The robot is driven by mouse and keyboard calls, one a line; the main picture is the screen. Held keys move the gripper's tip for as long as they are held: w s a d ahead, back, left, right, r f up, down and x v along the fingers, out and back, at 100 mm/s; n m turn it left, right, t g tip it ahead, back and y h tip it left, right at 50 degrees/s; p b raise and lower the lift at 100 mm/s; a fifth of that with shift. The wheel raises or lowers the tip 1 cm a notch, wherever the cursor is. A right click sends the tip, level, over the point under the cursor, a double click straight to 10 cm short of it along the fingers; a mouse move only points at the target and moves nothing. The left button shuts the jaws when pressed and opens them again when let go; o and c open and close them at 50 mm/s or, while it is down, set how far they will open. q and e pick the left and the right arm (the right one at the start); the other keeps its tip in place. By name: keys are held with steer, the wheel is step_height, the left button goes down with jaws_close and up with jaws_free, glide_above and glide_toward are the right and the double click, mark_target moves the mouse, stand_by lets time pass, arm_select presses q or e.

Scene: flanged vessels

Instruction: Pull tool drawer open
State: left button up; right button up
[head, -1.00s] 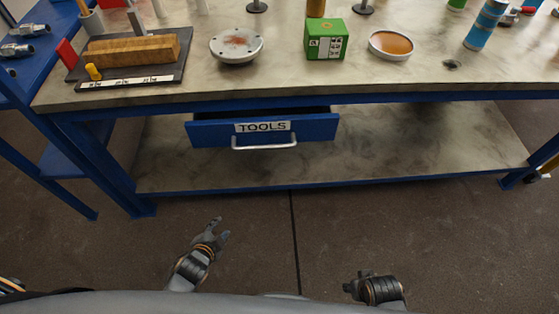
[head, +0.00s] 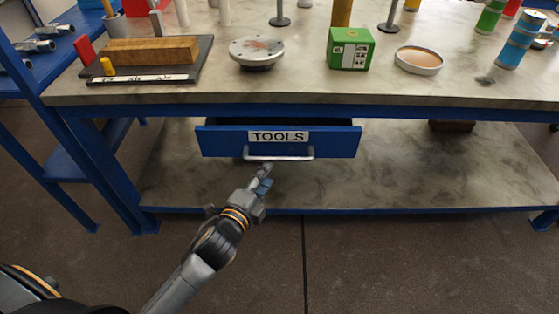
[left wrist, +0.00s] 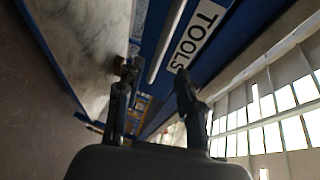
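The blue tool drawer (head: 335,142) with a white TOOLS label (head: 278,137) hangs under the workbench top. It stands slightly out, with a dark gap above its front. Its pale bar handle (head: 290,157) runs across the lower front. My left gripper (head: 263,176) is just below and in front of the handle's left part. In the left wrist view the two fingers of the gripper (left wrist: 155,75) are apart, with the handle (left wrist: 166,42) beyond them, between their directions. I cannot tell whether they touch it. My right gripper is out of view.
The workbench top (head: 310,90) holds a wooden block (head: 150,50), a grey flange (head: 257,51), a green box (head: 349,48) and a shallow dish (head: 419,60). A lower shelf (head: 420,180) lies under the drawer. A blue side rack (head: 60,65) stands left.

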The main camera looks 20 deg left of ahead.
mark_target(279, 158)
arm_select(q)
steer(key=b+x, duration=0.1)
steer(key=x, duration=0.5)
steer(key=shift+w+f, duration=0.1)
steer(key=shift+w, duration=0.25)
steer(key=shift+b+x, duration=0.3)
steer(key=shift+x, duration=0.55)
steer(key=shift+w, duration=0.25)
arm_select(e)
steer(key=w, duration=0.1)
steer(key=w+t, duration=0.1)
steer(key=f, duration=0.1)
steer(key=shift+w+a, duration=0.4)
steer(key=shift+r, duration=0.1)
arm_select(q)
jaws_close()
